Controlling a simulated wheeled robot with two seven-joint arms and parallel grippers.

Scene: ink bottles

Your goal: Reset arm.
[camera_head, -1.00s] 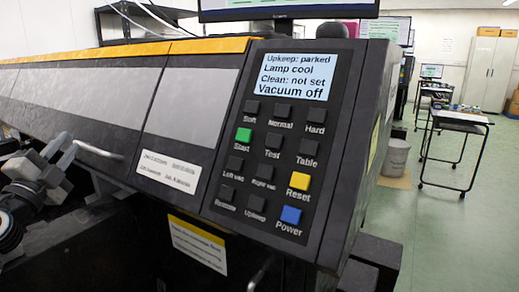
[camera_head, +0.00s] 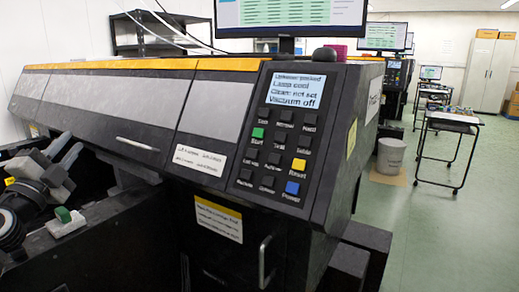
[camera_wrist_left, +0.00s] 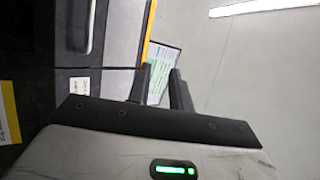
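My left gripper (camera_head: 66,150) is at the left edge of the head view, in front of the long black machine and well to the left of its control panel (camera_head: 277,145). In the left wrist view its two dark fingers (camera_wrist_left: 160,76) stand apart with a gap between them, and nothing is held. The panel has a lit screen (camera_head: 295,91) and rows of buttons, including green Start (camera_head: 258,133), yellow Reset (camera_head: 299,165) and blue Power (camera_head: 292,188). The screen's last line reads "Vacuum off". My right gripper is not in view.
A monitor (camera_head: 288,14) stands behind the machine. A door handle (camera_head: 265,262) sticks out below the panel. At right are a grey bin (camera_head: 391,157) and a wheeled table (camera_head: 452,124), with open green floor (camera_head: 440,225) around them.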

